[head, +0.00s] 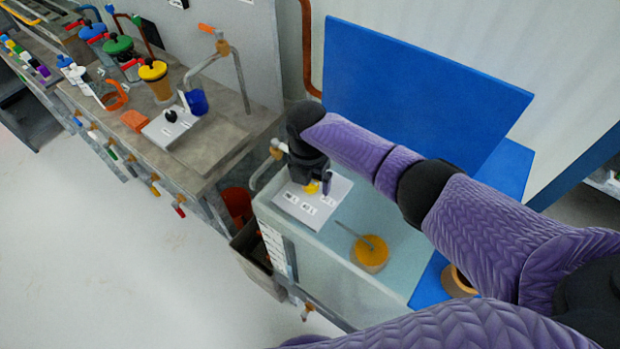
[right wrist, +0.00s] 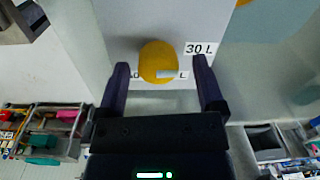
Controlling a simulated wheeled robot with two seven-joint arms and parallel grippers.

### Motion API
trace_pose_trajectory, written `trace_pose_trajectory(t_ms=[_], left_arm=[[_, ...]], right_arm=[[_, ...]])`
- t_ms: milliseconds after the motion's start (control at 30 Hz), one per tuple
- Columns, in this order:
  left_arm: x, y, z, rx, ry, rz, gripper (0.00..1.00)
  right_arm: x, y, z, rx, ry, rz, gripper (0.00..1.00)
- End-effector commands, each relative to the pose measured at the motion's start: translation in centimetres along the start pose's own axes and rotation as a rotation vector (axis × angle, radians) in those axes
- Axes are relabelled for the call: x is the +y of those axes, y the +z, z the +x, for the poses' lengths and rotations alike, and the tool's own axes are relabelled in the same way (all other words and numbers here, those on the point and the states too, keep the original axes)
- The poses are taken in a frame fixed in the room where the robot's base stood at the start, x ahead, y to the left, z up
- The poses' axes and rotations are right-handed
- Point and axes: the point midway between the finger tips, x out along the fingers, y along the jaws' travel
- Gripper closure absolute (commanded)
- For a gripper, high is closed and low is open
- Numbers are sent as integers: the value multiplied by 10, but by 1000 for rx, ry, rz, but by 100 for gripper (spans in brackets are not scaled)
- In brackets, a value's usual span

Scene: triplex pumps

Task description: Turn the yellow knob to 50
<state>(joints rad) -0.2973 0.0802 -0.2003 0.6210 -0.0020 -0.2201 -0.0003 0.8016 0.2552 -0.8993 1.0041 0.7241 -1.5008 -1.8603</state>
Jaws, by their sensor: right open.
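The yellow knob (head: 311,188) sits on a pale plate (head: 297,209) with printed labels. It also shows in the right wrist view (right wrist: 156,60), round, with a short white mark on its face pointing to the right. A label reading 30 L (right wrist: 200,48) stands to its upper right there; another label is partly hidden behind the knob. My right gripper (right wrist: 160,63) is open, with one finger on each side of the knob and a visible gap on both sides. In the head view, my right gripper (head: 318,184) hides part of the knob and plate. My left gripper is not in view.
The pale tank (head: 333,240) bears the plate and an orange round part (head: 369,254) with a thin lever. A blue panel (head: 420,95) rises behind. A grey bench (head: 222,150) with several coloured-lid pumps stands at left; the floor there is clear.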

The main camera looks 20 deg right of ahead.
Motion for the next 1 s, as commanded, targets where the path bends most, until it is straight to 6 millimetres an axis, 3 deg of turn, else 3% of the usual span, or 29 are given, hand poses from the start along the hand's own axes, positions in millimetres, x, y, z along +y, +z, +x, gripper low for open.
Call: trace_pose_trajectory(t_ms=[67, 500, 767, 1000], left_arm=[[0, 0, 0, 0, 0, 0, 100], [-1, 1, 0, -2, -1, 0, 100], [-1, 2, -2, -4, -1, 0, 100], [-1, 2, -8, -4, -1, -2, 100]], right_arm=[[0, 0, 0, 0, 0, 0, 13], [0, 0, -1, 1, 0, 1, 100], [0, 0, -1, 2, 1, 27, 100], [1, 0, -3, 8, 1, 155, 100]])
